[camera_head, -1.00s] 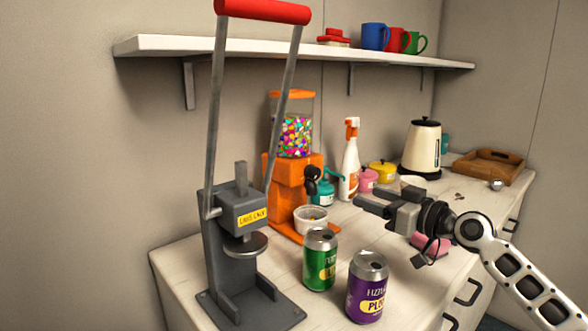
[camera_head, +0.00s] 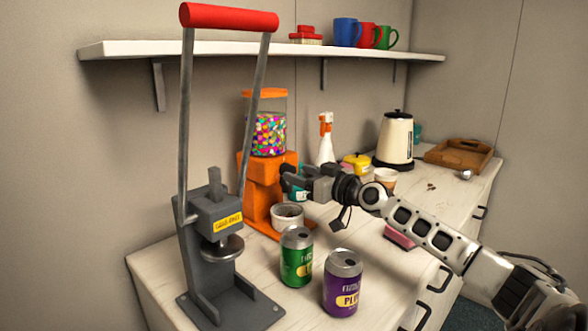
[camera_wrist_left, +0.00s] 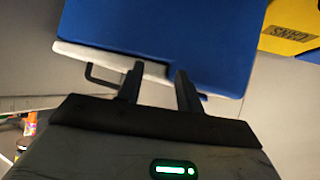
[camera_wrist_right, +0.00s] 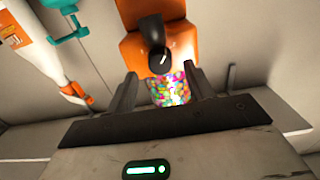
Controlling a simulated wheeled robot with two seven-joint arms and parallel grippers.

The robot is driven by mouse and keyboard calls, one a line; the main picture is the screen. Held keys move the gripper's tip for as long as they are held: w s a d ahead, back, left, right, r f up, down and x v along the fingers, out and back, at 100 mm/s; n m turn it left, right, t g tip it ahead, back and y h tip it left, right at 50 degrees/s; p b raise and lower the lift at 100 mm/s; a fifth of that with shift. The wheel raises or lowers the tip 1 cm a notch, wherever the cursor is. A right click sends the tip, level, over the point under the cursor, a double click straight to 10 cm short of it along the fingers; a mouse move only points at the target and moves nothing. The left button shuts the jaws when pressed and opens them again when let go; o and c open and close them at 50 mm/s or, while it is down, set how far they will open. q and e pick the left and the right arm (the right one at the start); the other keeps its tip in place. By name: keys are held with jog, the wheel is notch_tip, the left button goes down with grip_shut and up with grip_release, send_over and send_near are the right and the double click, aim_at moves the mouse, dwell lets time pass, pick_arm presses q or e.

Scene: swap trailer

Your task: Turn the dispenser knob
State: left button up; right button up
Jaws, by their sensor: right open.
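The orange candy dispenser (camera_head: 264,185) stands on the counter with a clear jar of colorful candy on top. Its black knob (camera_wrist_right: 158,58) shows in the right wrist view on the orange body, ahead of the space between my right fingers. My right gripper (camera_head: 284,172) is at the dispenser's front in the head view, and its fingers hide the knob there. In the right wrist view the right gripper (camera_wrist_right: 160,95) is open, with a finger on each side and nothing held. My left gripper (camera_wrist_left: 158,85) shows only in its wrist view, fingers apart, near a blue surface.
A grey can crusher (camera_head: 215,225) with a red handle stands left of the dispenser. A white cup (camera_head: 287,214) sits below it. Green (camera_head: 297,256) and purple (camera_head: 343,282) cans stand in front. A spray bottle (camera_head: 325,145) and kettle (camera_head: 395,140) are behind.

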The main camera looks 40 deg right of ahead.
aim_at(292, 170)
jog(key=shift+w+a, duration=0.15)
jog(key=shift+w, duration=1.4)
jog(key=c, duration=1)
jog(key=shift+o, duration=0.2)
jog(key=shift+m, duration=2.2)
jog(key=o, duration=1)
jog(key=shift+c, duration=0.2)
